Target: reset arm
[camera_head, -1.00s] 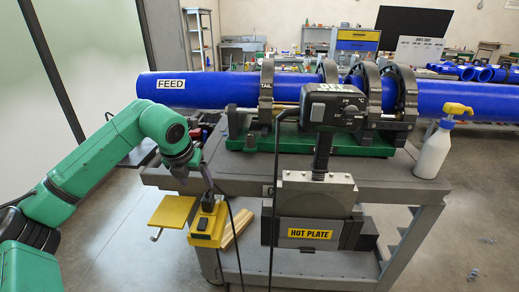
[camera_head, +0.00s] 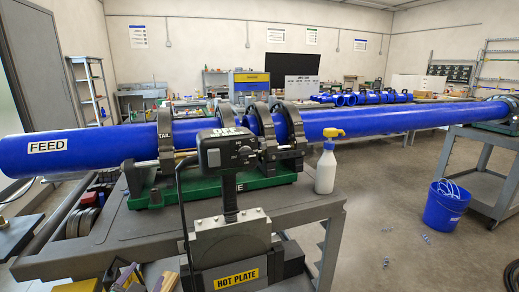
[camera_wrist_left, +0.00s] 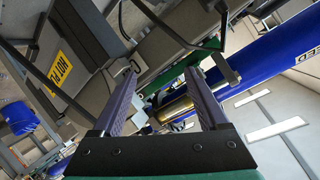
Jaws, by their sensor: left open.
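My left gripper (camera_wrist_left: 160,76) shows in the left wrist view with its two dark fingers apart and nothing held between them. Beyond the fingers are the cart, the blue pipe (camera_wrist_left: 255,55) and a metal cylinder (camera_wrist_left: 175,108). In the head view the left arm is not clearly visible; only small parts near a yellow item show at the bottom left edge. My right gripper is in neither view.
The blue pipe (camera_head: 100,141) lies in dark clamps (camera_head: 166,140) on a green base on the grey cart (camera_head: 75,258). The hot plate (camera_head: 232,248) stands at its front. A white spray bottle (camera_head: 325,168) stands right of the clamps. A blue bucket (camera_head: 443,210) is on the floor.

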